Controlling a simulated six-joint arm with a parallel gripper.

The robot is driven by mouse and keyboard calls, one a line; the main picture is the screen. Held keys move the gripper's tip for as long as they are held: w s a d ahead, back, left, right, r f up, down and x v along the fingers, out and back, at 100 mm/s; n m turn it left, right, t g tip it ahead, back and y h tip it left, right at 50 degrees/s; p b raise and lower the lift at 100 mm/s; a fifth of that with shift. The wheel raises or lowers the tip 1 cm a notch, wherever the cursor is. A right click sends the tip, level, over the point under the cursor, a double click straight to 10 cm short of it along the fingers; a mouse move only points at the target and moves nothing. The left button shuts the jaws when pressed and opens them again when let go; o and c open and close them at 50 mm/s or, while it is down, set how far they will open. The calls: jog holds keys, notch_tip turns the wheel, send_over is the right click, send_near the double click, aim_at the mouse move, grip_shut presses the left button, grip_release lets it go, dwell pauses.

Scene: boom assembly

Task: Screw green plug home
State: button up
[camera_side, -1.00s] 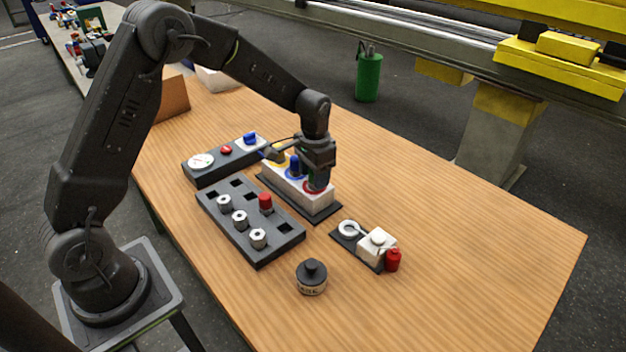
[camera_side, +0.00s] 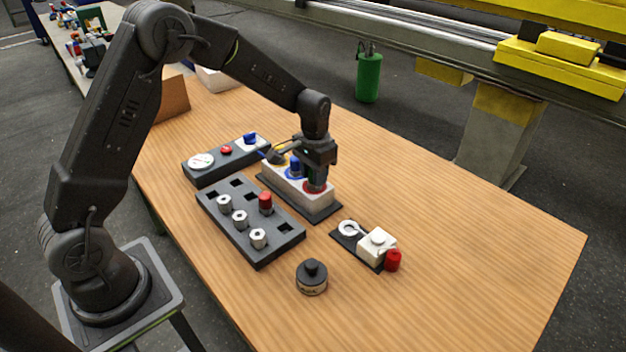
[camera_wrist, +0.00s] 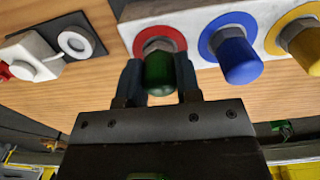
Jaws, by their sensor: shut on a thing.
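The green plug (camera_wrist: 159,75) shows in the wrist view at the red-ringed port (camera_wrist: 160,40) of the white block (camera_wrist: 195,20). A metal hex collar shows between the plug and the red ring. My gripper (camera_wrist: 160,82) is shut on the green plug, one finger on each side. In the side view my gripper (camera_side: 316,180) is over the near right end of the white block (camera_side: 318,199), and its fingers hide most of the plug. A blue plug (camera_side: 295,166) stands in the blue-ringed middle port, and a yellow plug (camera_wrist: 305,45) in the yellow-ringed port.
A dark rack (camera_side: 270,245) holds several metal fittings and a red plug (camera_side: 265,201). A gauge panel (camera_side: 205,172) lies behind it. A small white fixture (camera_side: 375,246) with a red cap (camera_side: 393,260) and a black weight (camera_side: 311,279) stand in front. The right tabletop is clear.

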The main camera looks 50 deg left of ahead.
jog(key=m, duration=0.3)
jog(key=shift+c, duration=0.2)
jog(key=m, duration=0.9)
jog(key=shift+f, duration=0.1)
jog(key=shift+m, duration=0.8)
jog(key=o, duration=0.5)
jog(key=shift+m, duration=0.5)
jog(key=c, duration=0.5)
jog(key=m, duration=0.5)
